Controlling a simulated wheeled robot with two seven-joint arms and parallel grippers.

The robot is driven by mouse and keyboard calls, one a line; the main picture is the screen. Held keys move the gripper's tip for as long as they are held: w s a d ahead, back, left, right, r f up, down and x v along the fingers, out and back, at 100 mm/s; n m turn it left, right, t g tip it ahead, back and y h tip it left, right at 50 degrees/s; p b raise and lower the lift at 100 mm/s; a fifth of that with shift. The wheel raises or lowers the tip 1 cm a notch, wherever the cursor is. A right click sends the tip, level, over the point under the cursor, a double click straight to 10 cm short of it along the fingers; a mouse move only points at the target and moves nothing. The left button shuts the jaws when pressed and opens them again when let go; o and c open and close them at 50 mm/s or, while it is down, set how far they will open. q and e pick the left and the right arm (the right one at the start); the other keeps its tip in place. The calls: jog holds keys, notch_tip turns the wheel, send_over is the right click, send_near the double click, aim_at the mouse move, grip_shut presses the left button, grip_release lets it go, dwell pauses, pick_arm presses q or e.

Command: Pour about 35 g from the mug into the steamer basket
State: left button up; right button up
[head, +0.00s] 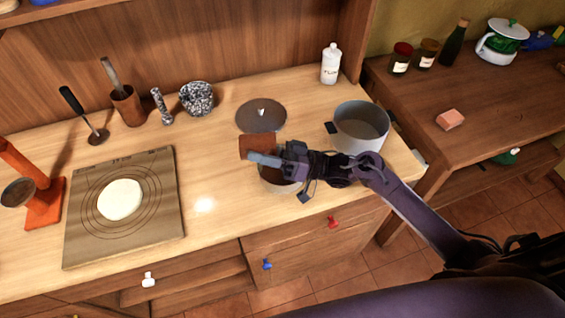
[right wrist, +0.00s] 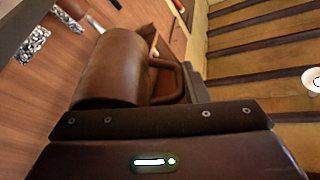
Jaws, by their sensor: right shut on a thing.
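My right gripper (head: 276,158) is shut on the brown mug (head: 256,146), at the left end of my right arm. The mug looks tipped well over on its side, above the left part of a round container. The right wrist view shows the mug (right wrist: 112,68) and its looped handle close up; its inside is hidden. The round container (head: 272,183) under the gripper looks like the steamer basket. The gripper and mug hide much of it, and I cannot tell what it holds. My left gripper is not in view.
A metal pot (head: 361,128) stands right of the gripper, and a round lid (head: 261,116) lies behind it. A board (head: 160,225) with white dough (head: 120,200) is at left. A white bottle (head: 330,64) stands at the back. The counter between board and basket is clear.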

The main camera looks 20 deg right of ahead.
jog(key=shift+d+r+t+y+b, duration=0.3)
jog(key=shift+d+y+b, duration=0.1)
jog(key=shift+y+b, duration=0.5)
dwell(1.3)
jog(key=shift+s+d+r+m+t+y+b, duration=0.15)
jog(key=shift+d+r+m+t+y+b, duration=0.25)
jog(key=shift+r+y, duration=0.35)
jog(key=shift+s+d+r+m+t+y+b, duration=0.1)
jog(key=shift+d+r+m+t+y+b, duration=0.15)
jog(key=shift+d+r+t+y, duration=0.45)
jog(key=shift+s+d+r+m+t+y+b, duration=0.15)
jog(key=shift+d+r+m+t+y+b, duration=0.2)
jog(key=shift+r, duration=0.6)
dwell(3.4)
